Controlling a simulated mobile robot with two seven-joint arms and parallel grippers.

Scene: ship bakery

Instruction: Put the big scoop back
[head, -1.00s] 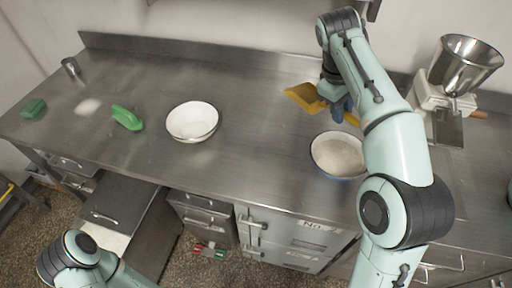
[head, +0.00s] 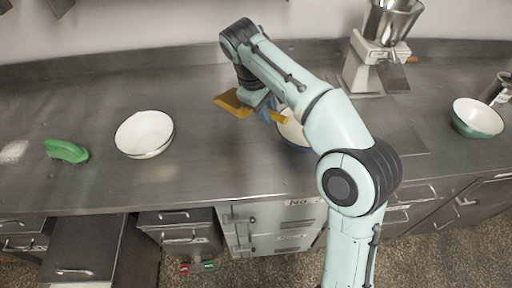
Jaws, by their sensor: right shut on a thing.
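A yellow-orange scoop (head: 231,104) is in the head view, above the steel counter at the middle. My right gripper (head: 266,107) is shut on it near its handle, with the flat scoop end sticking out to the left and the handle end to the right. My forearm comes in from the lower right and hides part of the scoop and gripper. My left gripper is out of view.
A bowl (head: 291,136) with a blue rim is partly hidden behind my right arm. A white bowl (head: 145,133) and a green brush-like object (head: 66,150) stand to the left. A grinder with a metal funnel (head: 392,20) and a green bowl (head: 477,117) are to the right. Bare counter lies between.

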